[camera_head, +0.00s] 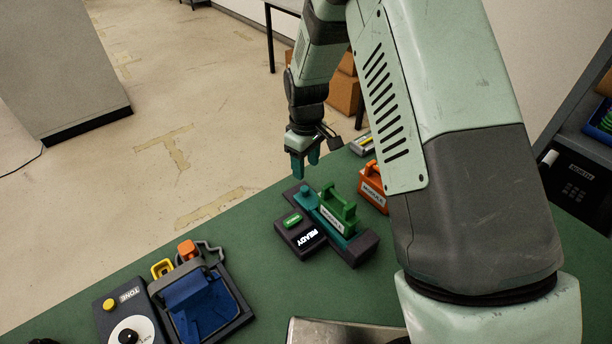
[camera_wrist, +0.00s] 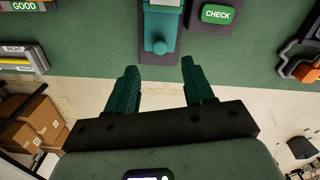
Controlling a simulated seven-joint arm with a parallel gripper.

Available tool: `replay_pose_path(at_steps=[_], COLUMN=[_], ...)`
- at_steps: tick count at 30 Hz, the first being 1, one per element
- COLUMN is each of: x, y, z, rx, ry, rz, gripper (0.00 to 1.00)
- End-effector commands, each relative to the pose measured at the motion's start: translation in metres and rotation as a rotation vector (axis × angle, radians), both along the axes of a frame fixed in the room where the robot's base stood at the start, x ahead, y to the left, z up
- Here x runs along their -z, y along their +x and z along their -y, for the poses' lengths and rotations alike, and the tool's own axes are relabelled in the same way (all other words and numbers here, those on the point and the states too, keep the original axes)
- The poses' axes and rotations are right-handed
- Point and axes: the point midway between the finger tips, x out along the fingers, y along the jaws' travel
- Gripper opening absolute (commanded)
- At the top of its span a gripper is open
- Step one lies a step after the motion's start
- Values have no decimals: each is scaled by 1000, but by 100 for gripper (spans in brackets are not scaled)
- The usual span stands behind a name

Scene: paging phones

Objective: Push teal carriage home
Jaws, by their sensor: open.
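The teal carriage (camera_head: 312,206) sits on a dark rail (camera_head: 365,246) on the green table, with a round teal knob at its far end. A green handled block (camera_head: 337,211) with a white label stands on it. In the wrist view the teal carriage (camera_wrist: 158,22) is at top centre, its knob in line with the gap between my fingers. My gripper (camera_head: 305,170) is open and empty, just beyond the knob end near the table's far edge. In the wrist view my gripper (camera_wrist: 159,68) shows both teal fingers apart, with no visible contact with the knob.
A dark box with a READY display (camera_head: 312,238) and green CHECK button (camera_wrist: 216,14) adjoins the rail. An orange handled block (camera_head: 373,187) stands to its right. A blue tray (camera_head: 203,308) and a dial box (camera_head: 125,312) are at front left.

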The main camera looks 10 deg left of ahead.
Motion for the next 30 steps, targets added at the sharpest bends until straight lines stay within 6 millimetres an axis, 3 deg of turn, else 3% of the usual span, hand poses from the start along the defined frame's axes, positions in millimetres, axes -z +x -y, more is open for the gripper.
replay_pose_path(at_steps=[3, 7, 23, 26, 30], x=[-18, -27, -31, -48, -105], y=[0, 0, 0, 0, -7], z=[0, 1, 1, 7, 28], rx=[0, 1, 3, 30, 123], ry=[0, -1, -1, 2, 14], rz=[1, 1, 1, 18, 71], gripper=[52, 52, 52, 52, 52])
